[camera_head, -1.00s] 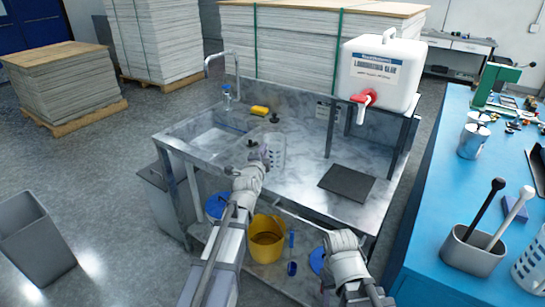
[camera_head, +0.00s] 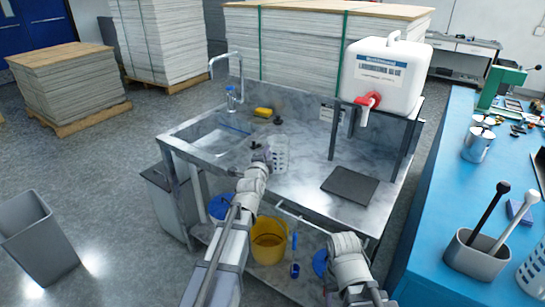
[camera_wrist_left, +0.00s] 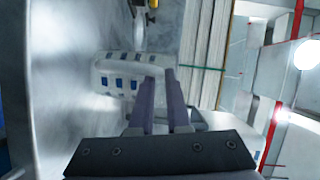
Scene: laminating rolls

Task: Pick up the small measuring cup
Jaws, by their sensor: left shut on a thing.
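The small measuring cup (camera_head: 280,153) looks whitish with rows of blue-grey marks. It is at the sink bench, just right of the basin, and whether it touches the top is unclear. My left gripper (camera_head: 264,153) is at the cup's left side, shut on it. In the left wrist view the fingers (camera_wrist_left: 160,98) reach a pale body with blue squares, the cup (camera_wrist_left: 122,76). The fingertips' exact contact is hard to make out. My right arm's wrist shows at the lower right, but its fingers do not show.
The marble-look bench holds a basin (camera_head: 213,140), a yellow sponge (camera_head: 263,112) and a dark pad (camera_head: 350,185). A glue canister (camera_head: 385,75) with a red tap stands at the back right. A yellow bucket (camera_head: 268,242) sits below. A blue table (camera_head: 430,220) is at right.

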